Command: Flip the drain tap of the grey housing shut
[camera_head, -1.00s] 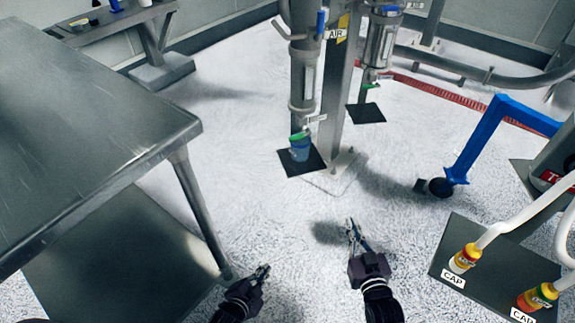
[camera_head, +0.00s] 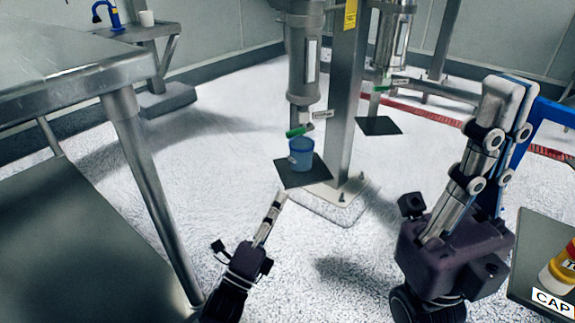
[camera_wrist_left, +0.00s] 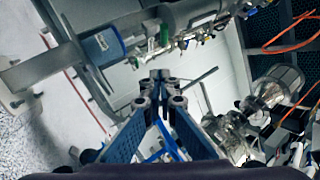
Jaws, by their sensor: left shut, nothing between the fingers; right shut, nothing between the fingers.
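Two grey cylindrical housings hang on a steel column: a nearer one (camera_head: 303,65) and a farther one (camera_head: 392,40). Their labels are too small to read. The nearer has a green drain tap handle (camera_head: 297,131) at its bottom, just above a blue cup (camera_head: 301,157). In the left wrist view the green handle (camera_wrist_left: 165,33) and cup (camera_wrist_left: 103,46) appear beyond my fingertips. My left gripper (camera_head: 278,199) is shut and empty, in front of and below the cup in the picture. My right gripper (camera_head: 508,88) is shut and empty, pointing upward at the right.
The cup is on a dark plate (camera_head: 292,178) by the column (camera_head: 345,100). A steel table (camera_head: 130,68) stands at the left, its leg near my left arm. A blue frame (camera_head: 550,112) is behind my right gripper.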

